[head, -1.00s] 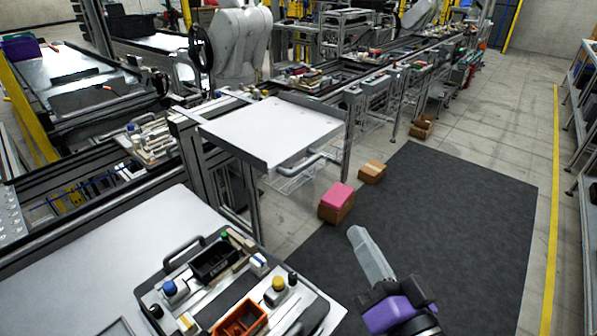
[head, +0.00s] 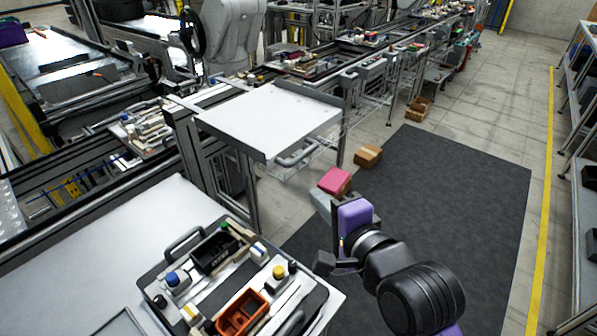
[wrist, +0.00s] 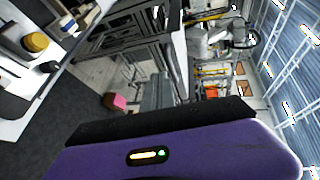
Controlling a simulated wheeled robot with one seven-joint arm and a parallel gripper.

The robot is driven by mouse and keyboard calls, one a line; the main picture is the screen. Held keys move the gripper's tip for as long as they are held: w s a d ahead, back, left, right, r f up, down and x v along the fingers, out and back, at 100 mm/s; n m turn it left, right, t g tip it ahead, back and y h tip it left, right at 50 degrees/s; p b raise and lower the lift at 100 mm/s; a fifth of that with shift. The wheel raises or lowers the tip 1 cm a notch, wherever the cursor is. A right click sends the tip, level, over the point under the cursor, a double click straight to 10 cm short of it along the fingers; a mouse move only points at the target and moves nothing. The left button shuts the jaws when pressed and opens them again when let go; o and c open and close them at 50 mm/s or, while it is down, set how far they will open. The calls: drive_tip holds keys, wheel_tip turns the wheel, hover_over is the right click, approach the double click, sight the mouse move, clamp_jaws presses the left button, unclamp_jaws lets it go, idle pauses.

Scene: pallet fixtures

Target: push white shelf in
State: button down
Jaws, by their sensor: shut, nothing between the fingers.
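The white shelf (head: 272,118) is a flat white tray with grey rims, jutting out from the conveyor rack towards the dark mat. A grey bar handle (head: 297,156) runs along its front side. My gripper (head: 321,201) shows as light grey fingers, partly hidden behind its purple housing. It is below and in front of the shelf in the picture, apart from the handle. In the wrist view the grey fingers (wrist: 158,92) are together with nothing between them. I cannot identify the shelf surely in the wrist view.
A tray of tools and bins (head: 215,262) lies on the near white table (head: 90,255). A pink-topped box (head: 335,180) and a brown box (head: 368,156) stand on the floor below the shelf. The dark mat (head: 460,190) is mostly clear.

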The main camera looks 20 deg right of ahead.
drive_tip(key=r+p+x, duration=0.1)
drive_tip(key=x, duration=0.9)
drive_tip(key=shift+w+p, duration=0.15)
drive_tip(key=shift+p, duration=0.2)
